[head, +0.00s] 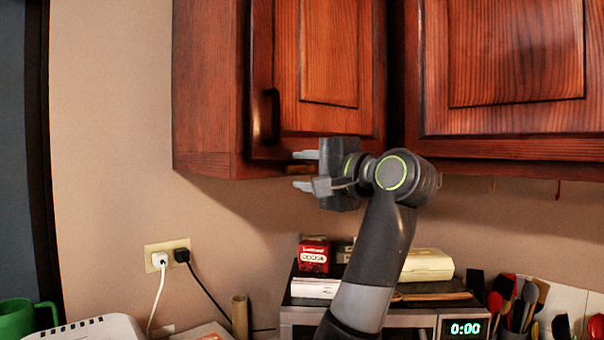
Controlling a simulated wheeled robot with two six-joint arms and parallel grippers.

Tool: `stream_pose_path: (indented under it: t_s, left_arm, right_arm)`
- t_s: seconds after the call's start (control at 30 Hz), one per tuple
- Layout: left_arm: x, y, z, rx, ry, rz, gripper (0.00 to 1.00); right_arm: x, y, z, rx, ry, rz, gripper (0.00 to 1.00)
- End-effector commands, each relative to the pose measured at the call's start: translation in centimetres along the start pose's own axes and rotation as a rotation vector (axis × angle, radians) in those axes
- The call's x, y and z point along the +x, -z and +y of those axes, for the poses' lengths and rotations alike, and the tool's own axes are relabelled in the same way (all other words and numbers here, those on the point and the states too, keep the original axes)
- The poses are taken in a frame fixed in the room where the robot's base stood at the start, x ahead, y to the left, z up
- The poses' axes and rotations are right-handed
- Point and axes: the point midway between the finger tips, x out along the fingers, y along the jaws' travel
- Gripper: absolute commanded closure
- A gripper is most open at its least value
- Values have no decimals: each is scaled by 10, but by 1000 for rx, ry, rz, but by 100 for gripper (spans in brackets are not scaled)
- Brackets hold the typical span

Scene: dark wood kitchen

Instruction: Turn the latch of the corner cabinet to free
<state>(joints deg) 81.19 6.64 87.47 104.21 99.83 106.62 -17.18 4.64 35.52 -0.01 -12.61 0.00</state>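The corner cabinet (330,55) is red-brown wood and hangs on the wall, its door shut, with a dark handle (268,117) at the door's lower left. A small brown piece (300,169), perhaps the latch, shows at the cabinet's bottom edge below the door.
A neighbouring wall cabinet (515,60) hangs to the right. Below my arm stands an appliance with a green clock (464,328), carrying boxes and a cream container (427,265). Utensils (520,300) stand at right. The wall left of the gripper is clear, with a plugged socket (166,254) lower down.

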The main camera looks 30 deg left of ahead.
Motion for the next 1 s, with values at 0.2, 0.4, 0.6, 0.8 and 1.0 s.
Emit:
stream_pose_path:
  t_s: [0.2,0.4,0.6,0.8,1.0]
  left_arm:
    - [-50,1,4,-1,0,8,63]
    - [-100,1,4,2,0,8,63]
    - [-139,0,2,1,1,4,63]
    - [-159,0,1,1,0,2,63]
    - [-162,0,1,0,0,1,63]
  right_arm:
    - [20,-2,-2,0,0,0,64]
    - [33,-4,-3,0,0,0,64]
    - [41,-5,-4,0,0,-1,64]
    - [43,-5,-4,0,0,0,64]
    - [43,-5,-4,0,0,0,64]
